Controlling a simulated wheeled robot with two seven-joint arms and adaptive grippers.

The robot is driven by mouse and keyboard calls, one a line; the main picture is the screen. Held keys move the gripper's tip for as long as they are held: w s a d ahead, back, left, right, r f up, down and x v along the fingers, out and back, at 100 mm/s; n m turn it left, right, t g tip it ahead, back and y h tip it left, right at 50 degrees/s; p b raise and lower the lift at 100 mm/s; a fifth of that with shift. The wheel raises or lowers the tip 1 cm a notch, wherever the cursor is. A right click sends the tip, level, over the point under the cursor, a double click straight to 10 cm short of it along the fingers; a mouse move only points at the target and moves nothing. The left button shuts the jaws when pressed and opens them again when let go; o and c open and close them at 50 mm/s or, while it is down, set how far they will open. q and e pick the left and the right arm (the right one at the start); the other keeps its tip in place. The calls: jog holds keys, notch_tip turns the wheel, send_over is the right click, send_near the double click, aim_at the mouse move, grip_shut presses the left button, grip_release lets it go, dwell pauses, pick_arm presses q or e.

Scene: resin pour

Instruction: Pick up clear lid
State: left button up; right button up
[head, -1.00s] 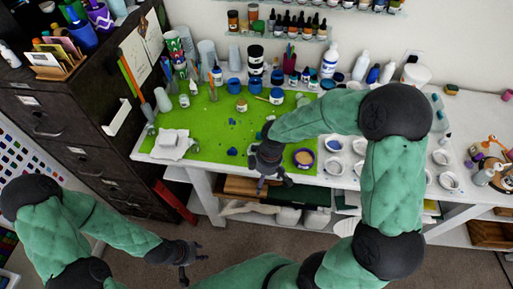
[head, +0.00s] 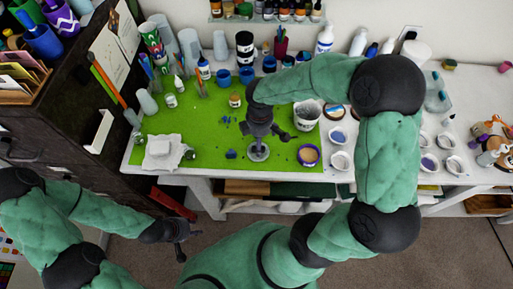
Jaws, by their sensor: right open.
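My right gripper (head: 265,138) is open above the green mat (head: 205,135), pointing down with its fingers spread. Right under it a pale, see-through round piece (head: 258,153), which looks like the clear lid, is on the mat. The gripper partly covers it, and I cannot tell whether they touch. My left gripper (head: 182,240) hangs low at the left, off the table in front of the drawers, with its fingers apart and nothing seen between them.
A purple-rimmed jar (head: 308,155) and a white tub (head: 306,116) stand right of the gripper. White cups (head: 340,160) sit further right. Bottles and blue jars (head: 223,77) line the back. A white cloth-like stack (head: 163,152) lies at the left. The mat's left middle is mostly clear.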

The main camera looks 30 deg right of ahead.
jog(key=shift+f, duration=0.65)
jog(key=shift+w+f, duration=0.1)
jog(key=shift+f, duration=0.6)
jog(key=f+b, duration=0.1)
jog(key=f, duration=0.3)
jog(key=shift+w+f+b, duration=0.2)
jog(key=shift+f+b, duration=0.15)
jog(key=c, duration=0.9)
jog(key=shift+s+a, duration=0.1)
jog(key=shift+s, duration=0.1)
jog(key=shift+c, duration=1.4)
jog(key=shift+c, duration=0.4)
